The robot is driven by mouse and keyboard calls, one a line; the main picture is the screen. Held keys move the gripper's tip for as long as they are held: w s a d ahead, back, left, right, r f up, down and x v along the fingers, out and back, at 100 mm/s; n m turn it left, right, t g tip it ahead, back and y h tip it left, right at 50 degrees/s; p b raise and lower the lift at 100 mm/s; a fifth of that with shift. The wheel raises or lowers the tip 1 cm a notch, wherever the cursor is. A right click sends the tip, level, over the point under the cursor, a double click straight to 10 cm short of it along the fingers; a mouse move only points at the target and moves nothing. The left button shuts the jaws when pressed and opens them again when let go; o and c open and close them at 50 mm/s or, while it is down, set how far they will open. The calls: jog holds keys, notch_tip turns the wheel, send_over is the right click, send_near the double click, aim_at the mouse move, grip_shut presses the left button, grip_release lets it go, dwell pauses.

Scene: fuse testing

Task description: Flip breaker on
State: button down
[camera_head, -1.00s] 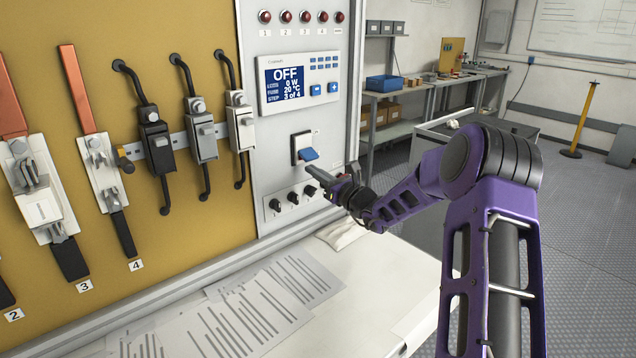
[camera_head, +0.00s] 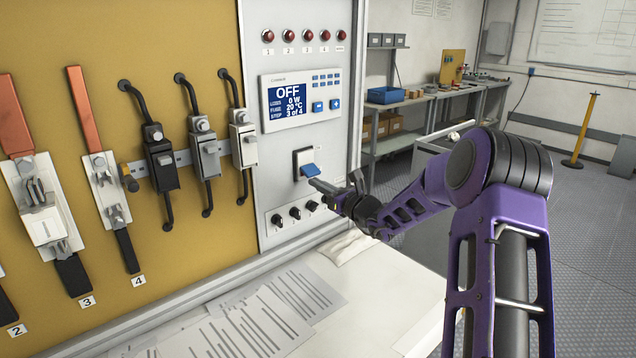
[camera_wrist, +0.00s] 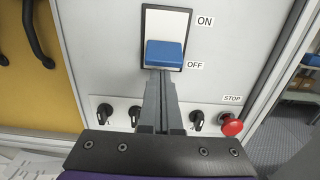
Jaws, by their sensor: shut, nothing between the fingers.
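The breaker is a white switch plate with a dark frame (camera_head: 303,156) and a blue lever (camera_head: 310,170), on the grey panel. In the wrist view the blue lever (camera_wrist: 165,54) sits low, beside the OFF label (camera_wrist: 195,65) and below the ON label (camera_wrist: 205,21). The display (camera_head: 287,101) reads OFF. My gripper (camera_head: 312,183) is shut and empty. In the wrist view its fingertips (camera_wrist: 160,75) are at the lower edge of the lever; I cannot tell whether they touch it.
Black knobs (camera_head: 295,212) line the panel below the breaker. A red STOP button (camera_wrist: 232,127) is at their right. Levered switches (camera_head: 160,155) and fuses (camera_head: 108,190) hang on the yellow board to the left. Papers (camera_head: 250,325) lie on the white table (camera_head: 385,285).

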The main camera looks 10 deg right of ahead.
jog(key=shift+s+d+r+g+h+p, duration=0.15)
jog(key=shift+r+g+h+p, duration=0.4)
jog(key=shift+p, duration=0.7)
jog(key=shift+s+d+r+g+p, duration=0.15)
jog(key=shift+r+g+p, duration=0.1)
jog(key=shift+r, duration=0.4)
jog(key=shift+s+a+r+g+p, duration=0.1)
jog(key=shift+s+r+g, duration=0.1)
jog(key=shift+r, duration=0.45)
jog(key=shift+d+f+b, duration=0.2)
jog(key=shift+f+b, duration=0.1)
jog(key=shift+f, duration=0.2)
jog(key=b, duration=0.1)
send_near(311, 170)
notch_tip(311, 170, up, 2)
jog(key=s+d, duration=0.2)
jog(key=s, duration=0.1)
jog(key=shift+w+a+r, duration=0.15)
jog(key=shift+a+r, duration=0.05)
